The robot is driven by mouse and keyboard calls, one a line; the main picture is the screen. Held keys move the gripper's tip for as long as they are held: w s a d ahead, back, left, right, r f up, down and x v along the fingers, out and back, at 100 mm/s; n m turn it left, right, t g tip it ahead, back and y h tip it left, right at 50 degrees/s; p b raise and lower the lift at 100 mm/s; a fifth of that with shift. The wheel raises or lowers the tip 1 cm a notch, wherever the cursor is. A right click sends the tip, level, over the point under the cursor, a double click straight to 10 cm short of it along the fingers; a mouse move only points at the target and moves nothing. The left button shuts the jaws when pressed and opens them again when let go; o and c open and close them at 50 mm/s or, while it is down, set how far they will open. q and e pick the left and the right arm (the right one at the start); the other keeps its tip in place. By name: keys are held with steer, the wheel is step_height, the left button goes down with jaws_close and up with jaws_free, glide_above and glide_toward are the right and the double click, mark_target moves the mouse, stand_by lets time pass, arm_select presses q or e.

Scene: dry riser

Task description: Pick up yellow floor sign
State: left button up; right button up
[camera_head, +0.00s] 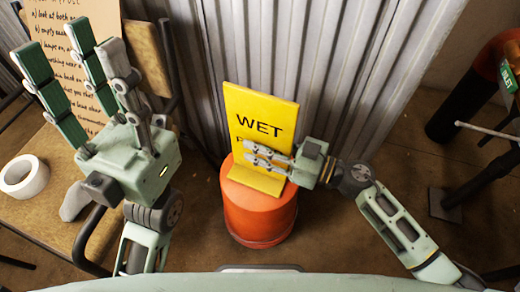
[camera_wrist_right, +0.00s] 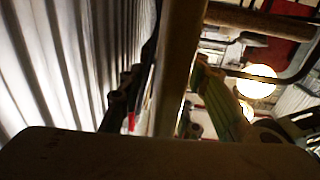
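The yellow floor sign (camera_head: 245,105) with black "WET" lettering stands upright on top of an orange drum (camera_head: 258,218). My right gripper (camera_head: 266,156) comes in from the right at the sign's right edge. Two of its fingers point left across the front of the sign's lower half and cover some lettering. Whether another finger is behind the panel is hidden. The right wrist view is dark; a brownish edge-on panel (camera_wrist_right: 182,60) runs close to the camera. My left gripper (camera_head: 80,65) is raised at the left, fingers spread upward and empty, away from the sign.
Corrugated metal sheeting (camera_head: 310,60) stands behind the sign. A wooden table (camera_head: 60,215) with a white tape roll (camera_head: 24,176) and a chair are at the left, near a lettered board (camera_head: 75,20). A dark cylinder with an orange top (camera_head: 470,100) is at the right.

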steer(key=shift+c, duration=0.2)
jaws_close()
steer(key=shift+r, duration=0.1)
